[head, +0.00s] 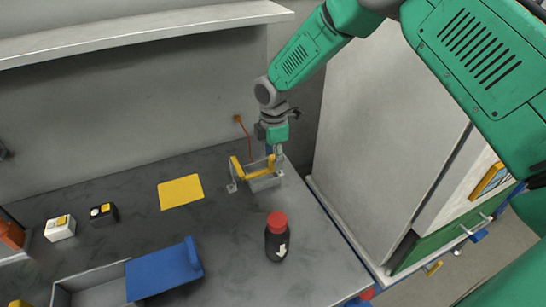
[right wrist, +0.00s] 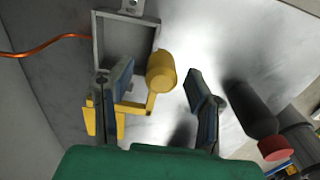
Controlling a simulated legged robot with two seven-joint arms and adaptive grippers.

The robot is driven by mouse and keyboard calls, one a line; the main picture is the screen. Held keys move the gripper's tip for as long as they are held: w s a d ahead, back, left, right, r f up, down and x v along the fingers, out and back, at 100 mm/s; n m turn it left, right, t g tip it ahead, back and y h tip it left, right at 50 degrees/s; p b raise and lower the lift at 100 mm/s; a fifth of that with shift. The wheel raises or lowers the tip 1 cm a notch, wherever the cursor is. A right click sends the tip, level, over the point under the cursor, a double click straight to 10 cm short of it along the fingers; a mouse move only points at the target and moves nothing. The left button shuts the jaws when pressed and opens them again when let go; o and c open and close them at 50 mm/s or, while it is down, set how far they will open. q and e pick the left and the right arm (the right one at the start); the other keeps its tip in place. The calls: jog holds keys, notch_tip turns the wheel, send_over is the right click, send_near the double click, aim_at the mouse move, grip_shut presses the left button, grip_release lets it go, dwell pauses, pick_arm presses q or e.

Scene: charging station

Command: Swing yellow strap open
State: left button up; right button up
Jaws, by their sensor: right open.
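The yellow strap (head: 253,174) is on a small grey metal holder (head: 267,183) at the back right of the dark worktop. In the right wrist view the strap (right wrist: 133,106) runs from a flat yellow piece at the left to a round yellow end (right wrist: 161,72), in front of the open grey frame (right wrist: 126,41). My right gripper (head: 274,153) is above the holder. In the right wrist view my right gripper (right wrist: 160,84) is open, its left finger overlapping the strap and its right finger clear of it. Contact cannot be told. My left gripper is not in view.
A black bottle with a red cap (head: 277,238) stands in front of the holder. A yellow square (head: 180,192), small white and black boxes, and a grey bin with a blue lid (head: 164,270) are to the left. A tall grey cabinet (head: 375,130) bounds the right.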

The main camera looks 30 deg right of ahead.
jog(key=shift+f, duration=0.2)
grip_shut()
